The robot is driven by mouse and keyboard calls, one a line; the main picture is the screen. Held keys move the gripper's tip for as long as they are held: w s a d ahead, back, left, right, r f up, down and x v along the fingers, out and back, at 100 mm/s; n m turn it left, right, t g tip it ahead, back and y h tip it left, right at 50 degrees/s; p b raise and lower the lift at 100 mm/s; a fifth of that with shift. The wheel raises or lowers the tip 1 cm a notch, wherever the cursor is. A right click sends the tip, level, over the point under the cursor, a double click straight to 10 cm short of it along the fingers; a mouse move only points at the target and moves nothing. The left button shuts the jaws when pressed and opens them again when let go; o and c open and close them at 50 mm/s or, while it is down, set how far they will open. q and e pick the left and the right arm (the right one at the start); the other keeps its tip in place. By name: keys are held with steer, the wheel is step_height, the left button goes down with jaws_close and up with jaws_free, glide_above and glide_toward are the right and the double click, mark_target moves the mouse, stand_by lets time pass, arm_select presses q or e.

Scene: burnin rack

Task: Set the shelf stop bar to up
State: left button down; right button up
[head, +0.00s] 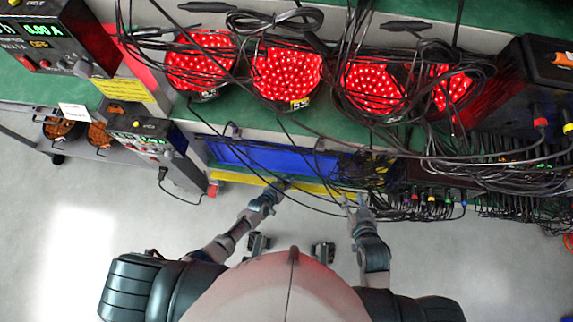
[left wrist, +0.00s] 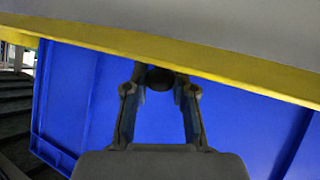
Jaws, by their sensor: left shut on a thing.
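The shelf stop bar appears to be the long yellow bar (head: 235,179) along the front edge of the lower shelf. In the left wrist view the yellow bar (left wrist: 90,38) runs slantwise across the top. My left gripper (head: 281,187) is at the bar in the head view. In the left wrist view my left gripper (left wrist: 159,88) has its fingers on either side of a dark round piece (left wrist: 160,78) by the bar, and is shut on it. My right gripper (head: 352,202) is near the bar's right end; its fingers are too small to read.
A blue tray (head: 265,158) lies behind the bar. Black cables hang across the shelf front, thickest to the right. Red-lit round lamps (head: 287,77) stand on the green shelf above. A cart with a power supply (head: 145,137) is at the left. The floor in front is clear.

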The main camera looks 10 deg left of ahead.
arm_select(q)
steer(key=c, duration=1)
jaws_free()
steer(key=shift+w+a+r, duration=0.1)
steer(key=shift+w+a, duration=0.1)
steer(key=shift+a, duration=0.05)
steer(key=shift+s, duration=0.1)
steer(key=shift+s+d, duration=0.1)
steer(key=shift+s, duration=0.2)
steer(key=v, duration=1.1)
steer(key=shift+s+a+r, duration=0.1)
steer(key=shift+a, duration=0.15)
steer(key=shift+o, duration=0.2)
